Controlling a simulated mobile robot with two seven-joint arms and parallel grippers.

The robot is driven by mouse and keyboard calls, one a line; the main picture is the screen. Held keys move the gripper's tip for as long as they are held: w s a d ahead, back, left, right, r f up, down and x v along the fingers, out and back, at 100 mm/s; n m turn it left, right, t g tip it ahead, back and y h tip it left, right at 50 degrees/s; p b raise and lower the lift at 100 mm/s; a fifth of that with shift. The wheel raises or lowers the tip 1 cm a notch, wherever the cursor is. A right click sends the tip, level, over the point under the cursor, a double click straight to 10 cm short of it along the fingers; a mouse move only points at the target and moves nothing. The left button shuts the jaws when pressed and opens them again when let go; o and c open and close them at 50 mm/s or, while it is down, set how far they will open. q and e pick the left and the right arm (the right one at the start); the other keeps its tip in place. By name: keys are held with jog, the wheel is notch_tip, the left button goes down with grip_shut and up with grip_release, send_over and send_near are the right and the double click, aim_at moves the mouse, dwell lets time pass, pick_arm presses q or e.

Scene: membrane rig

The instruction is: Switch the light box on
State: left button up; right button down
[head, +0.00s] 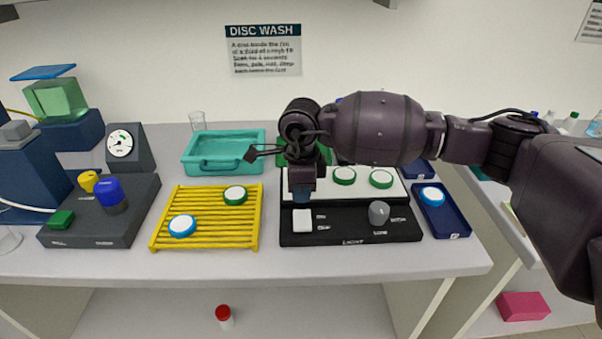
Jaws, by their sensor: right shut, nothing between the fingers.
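The light box (350,238) stands on the bench right of centre, with a black front panel lettered LIGHT and a white top plate. A white rocker switch (302,221) sits at the left of that panel, with small lettering beside it. A grey knob (378,213) is at the panel's right. My right gripper (301,200) points down just behind the white switch, shut and empty. Whether it touches the panel cannot be told. The gripper and wrist hide the left part of the white plate. My left gripper is not in view.
Two green-rimmed discs (344,176) lie on the white plate. A yellow rack (207,241) with two discs is to the left, a teal tray (222,168) behind it. A blue tray (441,214) with a disc is right. A dark control box (92,225) stands far left.

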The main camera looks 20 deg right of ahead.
aim_at(301, 211)
jog(key=shift+f, duration=1.7)
jog(key=shift+f+g+b, duration=0.3)
jog(key=shift+f+g, duration=0.05)
jog(key=shift+g, duration=0.05)
jog(key=shift+r, duration=0.2)
jog(key=shift+r+p, duration=0.4)
jog(key=shift+r, duration=0.35)
